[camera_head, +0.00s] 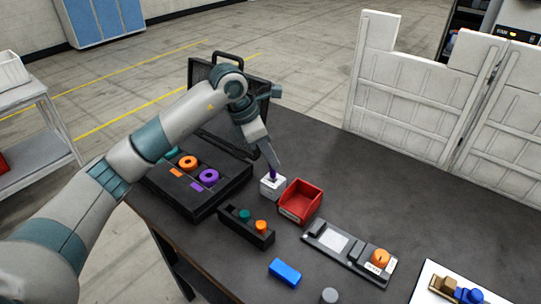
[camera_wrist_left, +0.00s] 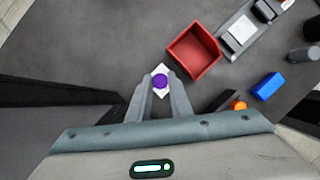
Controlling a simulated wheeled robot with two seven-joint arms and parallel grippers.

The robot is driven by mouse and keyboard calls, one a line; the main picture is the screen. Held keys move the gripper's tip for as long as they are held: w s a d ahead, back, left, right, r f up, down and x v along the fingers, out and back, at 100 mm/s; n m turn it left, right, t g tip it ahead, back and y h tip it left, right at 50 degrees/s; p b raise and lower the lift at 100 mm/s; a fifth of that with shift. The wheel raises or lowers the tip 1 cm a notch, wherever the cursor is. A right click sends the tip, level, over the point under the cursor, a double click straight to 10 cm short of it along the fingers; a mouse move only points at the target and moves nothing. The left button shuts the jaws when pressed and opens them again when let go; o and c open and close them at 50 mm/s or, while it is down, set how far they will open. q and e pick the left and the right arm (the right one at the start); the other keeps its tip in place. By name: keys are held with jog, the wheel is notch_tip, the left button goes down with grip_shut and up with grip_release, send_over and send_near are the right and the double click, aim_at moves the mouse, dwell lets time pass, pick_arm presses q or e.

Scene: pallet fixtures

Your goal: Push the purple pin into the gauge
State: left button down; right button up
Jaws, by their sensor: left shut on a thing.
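The purple pin (camera_head: 273,173) is upright between the fingertips of my left gripper (camera_head: 275,165), which is shut on it. The gauge appears to be the small white block (camera_head: 272,187) directly under the pin. The pin's lower end meets the block's top; how deep it sits I cannot tell. In the left wrist view the round purple top of the pin (camera_wrist_left: 160,82) shows between the two fingers, with a white corner of the block (camera_wrist_left: 161,69) beyond it. My right gripper is not in view.
A red bin (camera_head: 300,203) stands close to the right of the block. An open black case (camera_head: 190,205) with orange and purple rings lies to the left. A black holder (camera_head: 246,228) with teal and orange pegs, a grey fixture (camera_head: 335,243) and a blue block (camera_head: 285,271) are nearer.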

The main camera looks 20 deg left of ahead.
pick_arm(q)
jog(key=shift+f+b, duration=0.65)
jog(key=shift+f, duration=0.1)
jog(key=shift+a+f+b, duration=0.2)
jog(key=shift+f+b, duration=0.1)
jog(key=shift+f, duration=0.05)
jog(key=c, duration=1.7)
grip_release()
jog(key=o, duration=0.6)
jog(key=shift+s+a+f, duration=0.1)
jog(key=shift+a+f, duration=0.1)
jog(key=shift+d+r+p, duration=0.25)
jog(key=shift+r+p, duration=0.05)
jog(key=shift+r, duration=0.65)
jog(key=shift+d+r+p, duration=0.25)
jog(key=shift+r+p, duration=0.05)
jog(key=shift+r, duration=0.6)
jog(key=shift+a+r+p, duration=0.15)
jog(key=shift+r+p, duration=0.5)
jog(key=shift+r, duration=0.7)
jog(key=shift+r+p, duration=0.55)
jog(key=shift+r, duration=1.1)
